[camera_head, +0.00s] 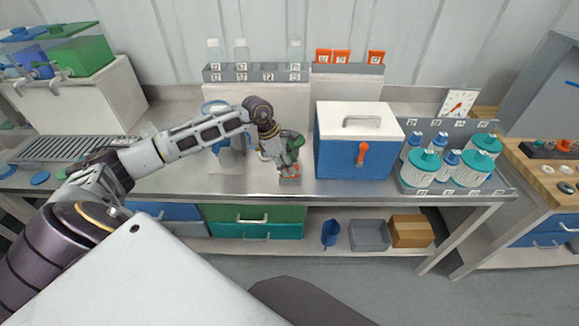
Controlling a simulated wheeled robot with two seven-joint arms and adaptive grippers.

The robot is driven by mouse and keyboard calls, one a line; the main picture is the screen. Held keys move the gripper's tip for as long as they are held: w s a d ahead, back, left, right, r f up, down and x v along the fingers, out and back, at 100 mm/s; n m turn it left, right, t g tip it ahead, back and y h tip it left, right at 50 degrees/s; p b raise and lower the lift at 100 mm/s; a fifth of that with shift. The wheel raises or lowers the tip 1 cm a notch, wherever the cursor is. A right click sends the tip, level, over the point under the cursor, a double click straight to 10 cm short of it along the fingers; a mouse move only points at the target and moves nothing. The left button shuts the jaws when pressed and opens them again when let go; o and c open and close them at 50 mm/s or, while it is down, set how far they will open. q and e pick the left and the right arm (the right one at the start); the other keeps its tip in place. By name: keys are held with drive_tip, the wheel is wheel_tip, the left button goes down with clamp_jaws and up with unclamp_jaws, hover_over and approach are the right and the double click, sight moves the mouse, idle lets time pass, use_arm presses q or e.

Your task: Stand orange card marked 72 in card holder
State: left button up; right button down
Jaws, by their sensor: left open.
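Several orange cards stand upright in the grey card holder (347,69) on the raised shelf at the back: a left card (322,56), one beside it (342,56), and one at the right (376,57). A gap shows between the middle and right cards. The card numbers are too small to read. My left gripper (288,169) is open and points down at the bench, left of the blue cooler box. My right gripper is not in view.
The blue box with white lid (356,146) stands close right of the gripper. A grey rack (271,74) with clear bottles is left of the holder. A white stand (222,155) is left of the gripper. A tray of teal-lidded vessels (455,188) is at right.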

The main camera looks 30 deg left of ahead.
use_arm(q)
drive_tip(key=v, duration=1)
drive_tip(key=shift+r, duration=0.15)
idle(0.8)
